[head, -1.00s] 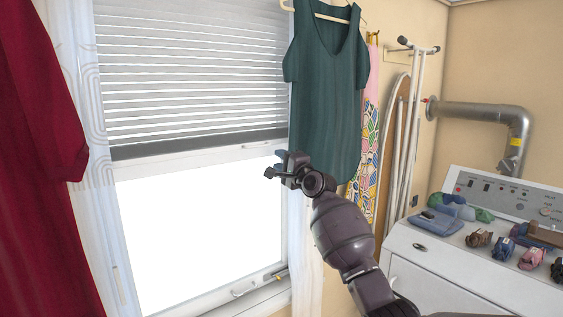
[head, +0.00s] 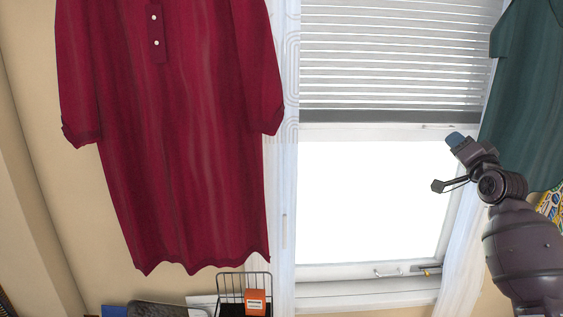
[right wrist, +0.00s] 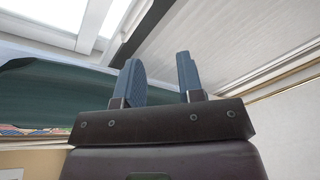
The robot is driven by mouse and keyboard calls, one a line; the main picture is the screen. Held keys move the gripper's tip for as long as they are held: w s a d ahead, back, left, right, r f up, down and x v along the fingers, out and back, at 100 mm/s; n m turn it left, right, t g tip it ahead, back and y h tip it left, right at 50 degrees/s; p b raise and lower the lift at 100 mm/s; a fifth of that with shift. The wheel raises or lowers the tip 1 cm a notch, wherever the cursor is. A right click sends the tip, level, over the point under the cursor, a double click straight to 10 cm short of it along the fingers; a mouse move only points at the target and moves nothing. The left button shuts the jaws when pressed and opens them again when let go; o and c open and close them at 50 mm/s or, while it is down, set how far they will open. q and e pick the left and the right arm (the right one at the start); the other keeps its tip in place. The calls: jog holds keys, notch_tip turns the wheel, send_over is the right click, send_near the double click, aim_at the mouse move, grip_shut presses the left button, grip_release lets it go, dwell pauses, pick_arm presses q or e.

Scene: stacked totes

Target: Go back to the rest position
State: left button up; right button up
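My right gripper (head: 457,141) is raised in front of the window at the right of the head view. Its blue fingers also show in the right wrist view (right wrist: 160,78), apart with an empty gap between them. It holds nothing. The dark green garment (head: 527,110) hangs at the right edge of the head view, close beside the gripper in the picture; it also shows at the left of the right wrist view (right wrist: 60,95). My left gripper is not in view.
A long red dress (head: 185,130) hangs on the left. The window (head: 370,200) has a half-lowered blind (head: 400,60) and white curtains. A wire rack (head: 244,285) with an orange item (head: 255,302) stands at the bottom. The space before the window is clear.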

jog(key=s+a+f+n+g, duration=0.1)
jog(key=s+a+f+n, duration=0.3)
jog(key=f, duration=0.5)
jog(key=s+a+f+n+g, duration=0.1)
jog(key=s+a+f+n, duration=0.2)
jog(key=s+f, duration=0.45)
jog(key=s+a+f+n+g, duration=0.1)
jog(key=s+a+f+n, duration=0.25)
jog(key=f, duration=0.75)
jog(key=s+a+f+g, duration=0.2)
jog(key=s+f+g, duration=0.1)
jog(key=s+f, duration=0.7)
jog(key=s+a+f+m+g, duration=0.1)
jog(key=s+a+f+g, duration=0.2)
jog(key=s+f, duration=0.8)
jog(key=s, duration=0.5)
jog(key=shift+s+a, duration=0.3)
jog(key=shift+s, duration=0.05)
